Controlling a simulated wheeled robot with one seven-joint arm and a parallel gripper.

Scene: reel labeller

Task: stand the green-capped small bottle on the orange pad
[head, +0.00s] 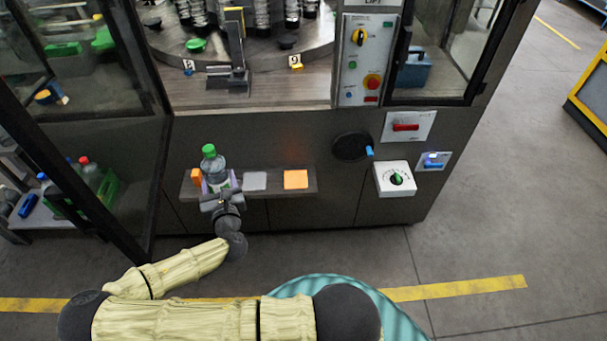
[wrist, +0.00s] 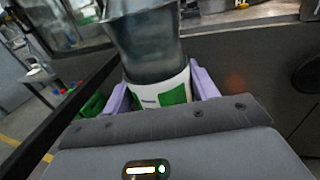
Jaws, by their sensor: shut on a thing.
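The green-capped small bottle (head: 212,166) is clear with a white and green label, and stands upright over the left part of a small shelf on the machine front. My gripper (head: 218,187) is shut on it, with the lilac fingers on both sides of the bottle. In the wrist view the bottle (wrist: 160,72) fills the space between the fingers (wrist: 160,97), and its cap is out of frame. I cannot tell whether its base touches the shelf. The orange pad (head: 295,179) lies bare on the right part of the shelf.
A grey-white pad (head: 255,181) lies on the shelf (head: 275,190) between the bottle and the orange pad. An orange item (head: 196,177) is just left of the bottle. A black round knob (head: 352,146) and a white dial box (head: 394,179) project right of the shelf. An open door frame (head: 75,150) stands at left.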

